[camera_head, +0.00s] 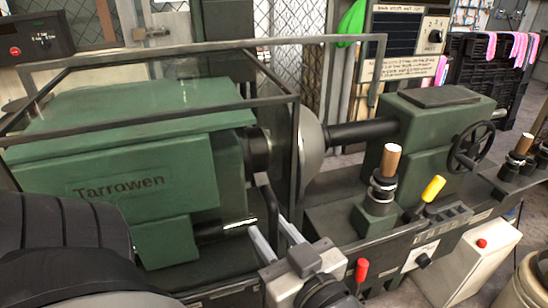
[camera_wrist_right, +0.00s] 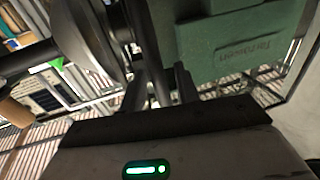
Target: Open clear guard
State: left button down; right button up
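The clear guard (camera_head: 297,150) is a dark grey frame with see-through panels, standing down over the green Tarrowen headstock (camera_head: 150,150). A dark bent bar, which looks like its handle (camera_head: 266,190), hangs near the frame's front right corner. My right gripper (camera_head: 267,224) is open, its two pale fingers apart at the lower end of this bar. In the right wrist view, my right gripper (camera_wrist_right: 160,72) shows its fingers apart with a dark bar between them. Whether they touch it cannot be told. My left gripper is out of view.
A grey bowl-shaped disc (camera_head: 312,140) sits beside the guard, with the green tailstock (camera_head: 425,135) to its right. A tool post with a wooden handle (camera_head: 391,160), a yellow-handled lever (camera_head: 433,188) and a red-handled lever (camera_head: 361,270) stand right of my right gripper.

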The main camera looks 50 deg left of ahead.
jog(key=shift+d, duration=0.1)
jog(key=b+v, duration=0.2)
jog(key=v, duration=1.4)
jog(key=w+d+f+m+t+h, duration=0.7)
jog(key=w+d+f+m+t, duration=0.15)
jog(key=w+d+f, duration=0.2)
jog(key=s+d+f+m+g+h, duration=0.1)
jog(key=s+d+f+m+h, duration=0.1)
jog(key=d+f, duration=0.5)
jog(key=s+d+f+m+g+h, duration=0.1)
jog(key=s+d+f+m+h, duration=0.1)
jog(key=d+f+h, duration=0.3)
notch_tip(320, 180, down, 3)
jog(key=s+d, duration=0.1)
jog(key=d, duration=0.2)
jog(key=shift+s, duration=0.15)
jog(key=shift+f+m, duration=0.1)
jog(key=shift+m, duration=0.15)
